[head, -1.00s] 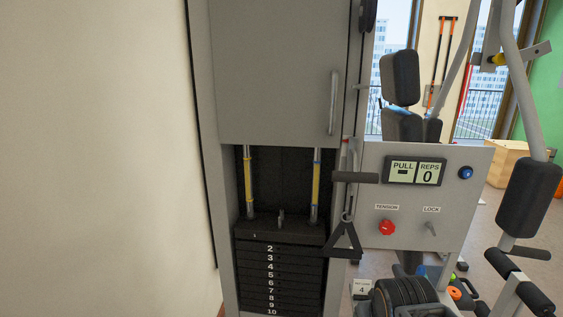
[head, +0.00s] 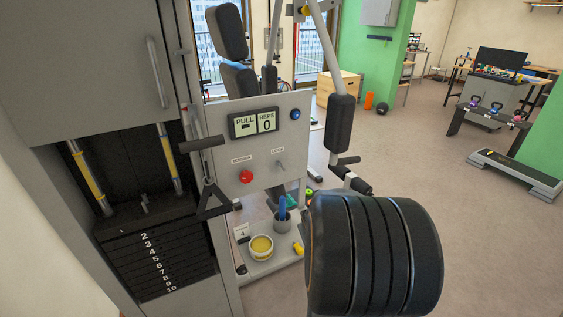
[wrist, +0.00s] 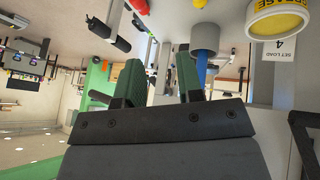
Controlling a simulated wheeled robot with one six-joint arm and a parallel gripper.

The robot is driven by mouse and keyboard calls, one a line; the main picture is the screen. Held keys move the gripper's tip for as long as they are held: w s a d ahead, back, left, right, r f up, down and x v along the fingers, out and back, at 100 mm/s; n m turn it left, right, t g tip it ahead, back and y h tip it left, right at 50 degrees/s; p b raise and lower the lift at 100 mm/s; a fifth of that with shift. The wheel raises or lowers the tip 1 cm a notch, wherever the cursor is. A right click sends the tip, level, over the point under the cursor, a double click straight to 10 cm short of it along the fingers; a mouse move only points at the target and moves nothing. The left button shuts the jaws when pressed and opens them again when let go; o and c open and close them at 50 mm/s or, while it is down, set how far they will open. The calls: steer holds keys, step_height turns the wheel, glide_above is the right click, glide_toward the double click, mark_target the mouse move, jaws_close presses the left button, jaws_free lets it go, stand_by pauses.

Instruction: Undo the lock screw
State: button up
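The exercise machine's control panel (head: 262,150) is left of centre in the head view. A small grey lever (head: 281,166) sits under its LOCK label. A red knob (head: 246,176) sits under the TENSION label. I cannot tell for certain which part is the lock screw. My gripper (wrist: 157,82) shows in the wrist view with two green fingers apart. Nothing shows between them. A grey cup (head: 282,223) with a blue-handled item (head: 282,207) stands below the panel. The cup (wrist: 205,38) also shows in the wrist view, beyond the right finger.
A yellow tub (head: 261,247) stands left of the cup, by a weight card (head: 241,232). A triangular black handle (head: 212,198) hangs left of the panel. The weight stack (head: 160,260) is at left. Padded arms (head: 341,122) are right of the panel. Open floor (head: 480,245) lies right.

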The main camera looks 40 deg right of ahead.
steer(key=w+d+n+t+h, duration=0.1)
steer(key=w+d+n+t, duration=0.1)
steer(key=d+t, duration=0.25)
steer(key=n+t+y+p, duration=0.1)
steer(key=n+t+y, duration=0.2)
steer(key=n+t, duration=0.45)
glide_toward(282, 166)
steer(key=shift+m+t, duration=0.7)
steer(key=shift+m, duration=0.05)
steer(key=w+p, duration=0.1)
steer(key=w, duration=0.2)
steer(key=w+d+f+p, duration=0.1)
steer(key=w, duration=0.3)
steer(key=w+d+p, duration=0.1)
steer(key=w, duration=0.2)
steer(key=shift+w+f, duration=0.15)
steer(key=shift+f, duration=0.25)
jaws_close()
